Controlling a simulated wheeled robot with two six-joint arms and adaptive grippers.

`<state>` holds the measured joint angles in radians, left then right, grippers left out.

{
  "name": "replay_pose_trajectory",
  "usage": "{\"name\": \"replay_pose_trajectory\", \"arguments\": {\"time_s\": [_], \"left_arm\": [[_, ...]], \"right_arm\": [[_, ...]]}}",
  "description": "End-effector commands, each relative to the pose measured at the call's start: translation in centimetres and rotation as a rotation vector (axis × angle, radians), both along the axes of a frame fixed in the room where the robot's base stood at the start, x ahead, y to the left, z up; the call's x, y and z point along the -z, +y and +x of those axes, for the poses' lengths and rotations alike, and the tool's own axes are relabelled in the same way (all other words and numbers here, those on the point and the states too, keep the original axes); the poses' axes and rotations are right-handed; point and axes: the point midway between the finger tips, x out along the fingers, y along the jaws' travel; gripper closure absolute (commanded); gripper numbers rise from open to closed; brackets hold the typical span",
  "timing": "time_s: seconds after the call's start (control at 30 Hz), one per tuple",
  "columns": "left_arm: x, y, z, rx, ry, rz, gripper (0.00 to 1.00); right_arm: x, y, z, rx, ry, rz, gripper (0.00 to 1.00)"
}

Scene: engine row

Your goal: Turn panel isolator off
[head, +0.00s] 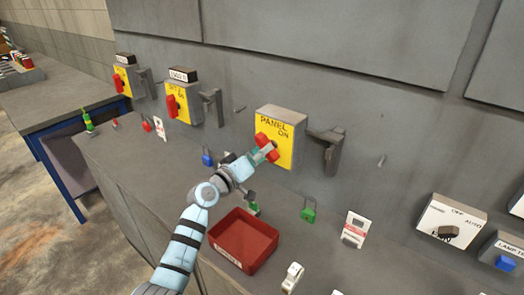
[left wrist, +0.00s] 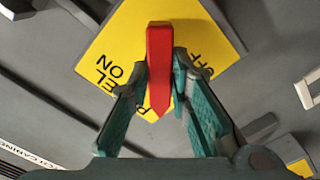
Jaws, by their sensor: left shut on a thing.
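The panel isolator (head: 285,118) is a grey box with a yellow face on the wall, lettered PANEL and ON. Its red handle (left wrist: 159,70) stands out from the yellow face, which also shows OFF in the left wrist view. My left gripper (head: 266,150) is at the handle. In the left wrist view its two teal-padded fingers (left wrist: 165,75) sit on either side of the red handle, shut on it. In that view the handle's pointed end is towards the bottom. Part of the handle is hidden by the gripper in the head view. My right gripper is not in view.
A grey bracket (head: 327,148) juts out right of the isolator. Two similar yellow isolators (head: 180,100) are further left. On the ledge below are a red tray (head: 245,240), a green padlock (head: 308,211), a blue padlock (head: 207,157) and a tag (head: 354,230).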

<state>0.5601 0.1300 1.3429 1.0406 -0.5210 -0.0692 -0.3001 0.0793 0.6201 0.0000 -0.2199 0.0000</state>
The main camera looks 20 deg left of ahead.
Motion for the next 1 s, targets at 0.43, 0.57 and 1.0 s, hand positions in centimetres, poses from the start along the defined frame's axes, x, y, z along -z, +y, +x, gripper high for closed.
{"name": "replay_pose_trajectory", "arguments": {"time_s": [0.43,0.57,1.0], "left_arm": [[0.1,-0.1,0.0,0.002,0.16,-0.388,1.0],[0.1,0.0,0.0,0.001,0.2,-0.492,1.0],[0.2,-0.1,0.0,0.002,0.289,-0.714,1.0]], "right_arm": [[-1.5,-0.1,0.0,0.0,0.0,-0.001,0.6],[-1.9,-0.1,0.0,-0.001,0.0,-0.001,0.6],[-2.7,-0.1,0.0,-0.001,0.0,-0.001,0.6]]}}
